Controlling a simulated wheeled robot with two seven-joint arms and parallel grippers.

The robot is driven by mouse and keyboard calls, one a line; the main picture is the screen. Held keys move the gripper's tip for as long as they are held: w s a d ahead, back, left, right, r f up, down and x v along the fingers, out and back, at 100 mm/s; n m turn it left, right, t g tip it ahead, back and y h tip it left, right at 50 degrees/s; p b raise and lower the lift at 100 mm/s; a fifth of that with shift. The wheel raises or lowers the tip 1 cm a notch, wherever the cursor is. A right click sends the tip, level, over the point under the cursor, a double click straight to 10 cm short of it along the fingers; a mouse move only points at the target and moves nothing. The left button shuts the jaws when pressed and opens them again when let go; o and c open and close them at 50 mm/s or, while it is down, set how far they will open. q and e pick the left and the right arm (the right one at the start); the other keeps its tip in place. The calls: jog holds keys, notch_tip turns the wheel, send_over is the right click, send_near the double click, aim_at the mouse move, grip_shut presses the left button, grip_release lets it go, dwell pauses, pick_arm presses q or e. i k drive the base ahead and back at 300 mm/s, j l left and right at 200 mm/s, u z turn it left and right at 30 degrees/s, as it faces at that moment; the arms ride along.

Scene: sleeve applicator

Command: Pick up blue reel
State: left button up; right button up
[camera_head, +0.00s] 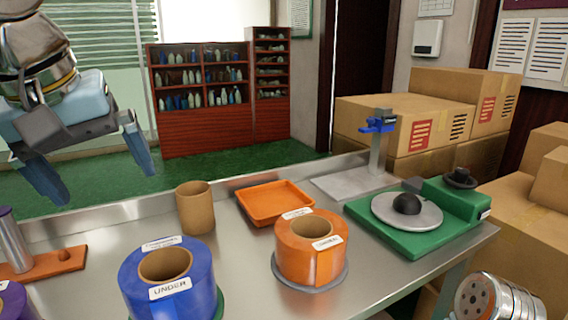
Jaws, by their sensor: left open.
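The blue reel (150,295) stands upright on a green disc at the front of the metal table. It has a brown cardboard core and white labels, one reading "UNDER". Its lower edge is cut off by the picture's bottom. My left gripper (97,188) is open and empty, in the air at the upper left, above and left of the blue reel and well apart from it. My right gripper is not visible; only a metal part of my arm shows at the lower right.
An orange reel (312,252) sits on a grey disc right of the blue one. Behind are a cardboard tube (195,208) and an orange tray (274,203). A green machine (414,240), a stand with a blue clamp (377,125) and an orange block (45,263) also occupy the table (235,265).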

aim_at(169, 278)
jog(key=k, duration=1.45)
